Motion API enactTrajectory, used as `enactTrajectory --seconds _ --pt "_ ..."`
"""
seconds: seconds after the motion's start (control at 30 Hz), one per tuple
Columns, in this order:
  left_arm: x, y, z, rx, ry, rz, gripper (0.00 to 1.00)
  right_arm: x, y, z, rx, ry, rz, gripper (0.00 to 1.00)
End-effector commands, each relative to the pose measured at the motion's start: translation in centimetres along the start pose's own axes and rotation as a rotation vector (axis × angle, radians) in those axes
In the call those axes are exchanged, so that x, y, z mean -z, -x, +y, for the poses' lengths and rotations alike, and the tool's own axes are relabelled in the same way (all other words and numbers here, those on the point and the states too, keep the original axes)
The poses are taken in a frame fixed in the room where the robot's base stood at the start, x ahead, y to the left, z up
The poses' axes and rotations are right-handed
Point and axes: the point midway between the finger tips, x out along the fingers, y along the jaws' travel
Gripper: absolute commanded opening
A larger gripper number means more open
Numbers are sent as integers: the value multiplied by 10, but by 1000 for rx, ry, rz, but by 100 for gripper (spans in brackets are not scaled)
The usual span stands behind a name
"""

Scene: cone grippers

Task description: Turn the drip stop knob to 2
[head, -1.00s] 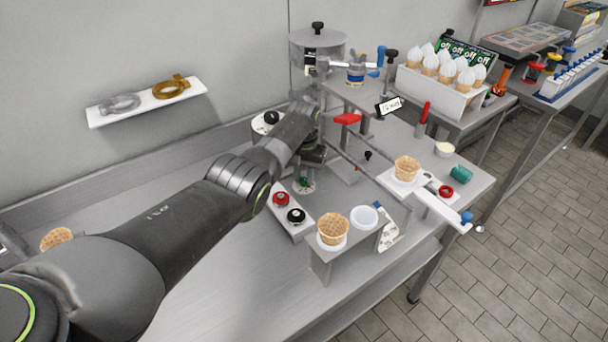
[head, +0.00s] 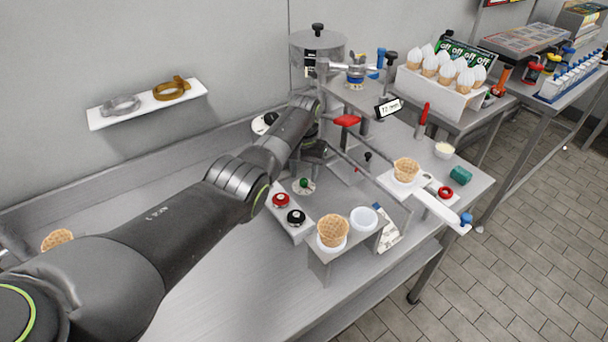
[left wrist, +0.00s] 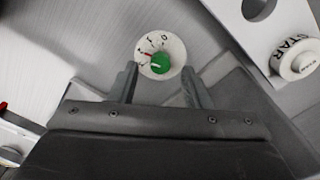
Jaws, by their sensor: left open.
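The drip stop knob is green and sits on a round white dial with numbers. In the left wrist view the knob (left wrist: 160,64) lies at the top middle, between and just beyond my fingertips. A red mark on the dial points to the upper left; I cannot read which number it meets. In the head view the knob (head: 304,183) shows on the counter, below my gripper. My left gripper (left wrist: 159,69) is open, its fingers on both sides of the knob and apart from it. In the head view its fingers are mostly hidden by my arm. My right gripper is not in view.
A white block with a red knob (head: 281,200) and a black knob (head: 296,217) stands close by the dial. A stand with a waffle cup (head: 333,230) is to the right. A START button (left wrist: 299,62) shows in the left wrist view. The counter's front is clear.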

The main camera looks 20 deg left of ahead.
Motion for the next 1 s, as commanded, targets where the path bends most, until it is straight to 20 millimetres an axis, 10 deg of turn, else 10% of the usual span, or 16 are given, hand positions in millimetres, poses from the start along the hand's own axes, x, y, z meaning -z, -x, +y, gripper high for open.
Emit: enactTrajectory --seconds 0.4,1.0 --pt "0 53 -1 0 2 2 43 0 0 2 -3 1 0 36" --pt "0 56 0 0 1 1 43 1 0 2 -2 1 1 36"
